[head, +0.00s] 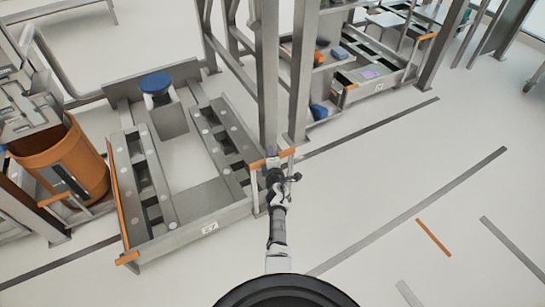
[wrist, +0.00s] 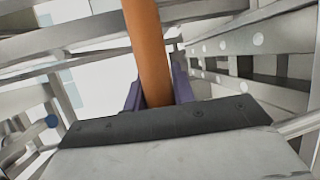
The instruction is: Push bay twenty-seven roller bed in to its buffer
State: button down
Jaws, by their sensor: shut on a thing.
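The bay twenty-seven roller bed (head: 197,232) is a grey metal frame with roller strips, a label reading 27 on its front edge and orange handles at its front corners. It sticks out from the rack toward me. My gripper (head: 274,165) is at its right front corner, on the orange handle bar (head: 284,157). In the wrist view the orange bar (wrist: 146,50) runs between the two purple fingers of my gripper (wrist: 157,88), which are shut on it. Part of the bar is hidden behind the gripper body.
An orange-brown bin (head: 62,160) stands in the bay to the left. A rack post (head: 268,80) rises just behind the handle. Another bed with parts (head: 372,75) is at the back right. The floor to the right is clear, with grey and orange strips.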

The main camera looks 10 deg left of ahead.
jog(key=c, duration=1.2)
grip_release()
jog(key=shift+o, duration=0.2)
jog(key=p+v, duration=0.5)
jog(key=v, duration=0.9)
jog(key=shift+p, duration=0.3)
